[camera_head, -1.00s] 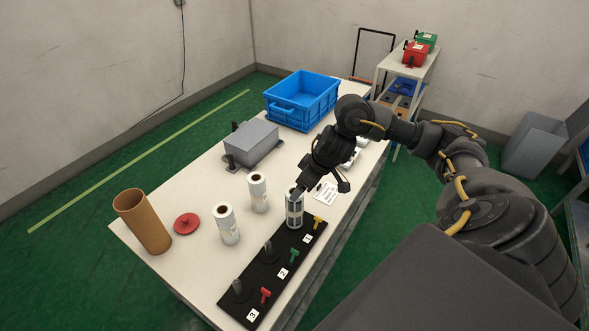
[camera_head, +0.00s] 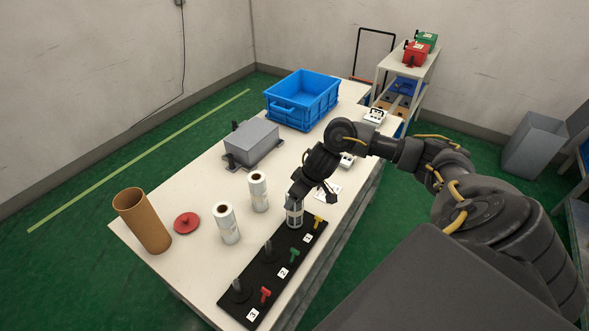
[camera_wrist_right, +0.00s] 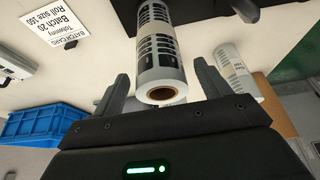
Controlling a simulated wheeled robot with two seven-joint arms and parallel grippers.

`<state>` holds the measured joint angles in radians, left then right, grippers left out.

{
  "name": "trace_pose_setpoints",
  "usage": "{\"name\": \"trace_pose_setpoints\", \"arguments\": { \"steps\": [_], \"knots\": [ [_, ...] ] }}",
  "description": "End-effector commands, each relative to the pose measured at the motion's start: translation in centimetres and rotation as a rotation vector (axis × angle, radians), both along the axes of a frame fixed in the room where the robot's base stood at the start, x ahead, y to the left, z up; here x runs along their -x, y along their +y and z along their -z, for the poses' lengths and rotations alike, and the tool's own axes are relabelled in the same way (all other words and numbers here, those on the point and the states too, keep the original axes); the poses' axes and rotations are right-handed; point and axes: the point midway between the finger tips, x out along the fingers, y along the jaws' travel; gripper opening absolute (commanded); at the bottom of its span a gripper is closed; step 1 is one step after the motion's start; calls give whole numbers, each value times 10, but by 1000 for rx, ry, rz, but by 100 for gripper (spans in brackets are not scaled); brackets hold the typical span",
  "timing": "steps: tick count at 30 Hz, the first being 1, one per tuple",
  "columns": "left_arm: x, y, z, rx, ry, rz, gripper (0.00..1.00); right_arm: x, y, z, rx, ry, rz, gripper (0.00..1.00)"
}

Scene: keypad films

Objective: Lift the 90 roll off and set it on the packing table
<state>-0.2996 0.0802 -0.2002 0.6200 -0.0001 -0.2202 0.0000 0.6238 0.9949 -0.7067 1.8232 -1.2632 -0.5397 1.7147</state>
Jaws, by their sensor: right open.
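A white roll with dark printed bands (camera_head: 294,217) stands upright on the black board (camera_head: 254,298) at the place marked 1, beside a yellow T-handle (camera_head: 318,219). I cannot read a size on it. My right gripper (camera_head: 295,201) is at the top of this roll from above and hides part of it. In the right wrist view the roll (camera_wrist_right: 156,50) lies between the two spread fingers of the gripper (camera_wrist_right: 160,73), with gaps at the sides. Bare posts stand at places 2 and 3. My left gripper is not in view.
Two white rolls (camera_head: 227,225) (camera_head: 259,192) stand on the white packing table (camera_head: 190,265). A brown tube (camera_head: 143,222), a red disc (camera_head: 186,222), a grey box (camera_head: 252,143) and a blue crate (camera_head: 300,103) are there too. A batch card (camera_wrist_right: 54,38) lies near the roll.

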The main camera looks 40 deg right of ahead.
Motion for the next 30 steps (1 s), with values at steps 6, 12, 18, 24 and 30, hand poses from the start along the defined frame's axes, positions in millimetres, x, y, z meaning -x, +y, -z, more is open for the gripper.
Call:
{"name": "trace_pose_setpoints", "arguments": {
  "steps": [6,12,18,24,30],
  "knots": [
    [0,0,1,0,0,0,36,-9,3,23,-1,1,1,76],
    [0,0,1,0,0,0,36,-9,3,24,0,0,-1,76],
    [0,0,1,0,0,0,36,-9,3,24,0,0,-1,57],
    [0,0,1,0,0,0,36,-9,3,24,0,0,-1,31],
    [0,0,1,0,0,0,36,-10,3,24,0,0,0,25]
  ]
}}
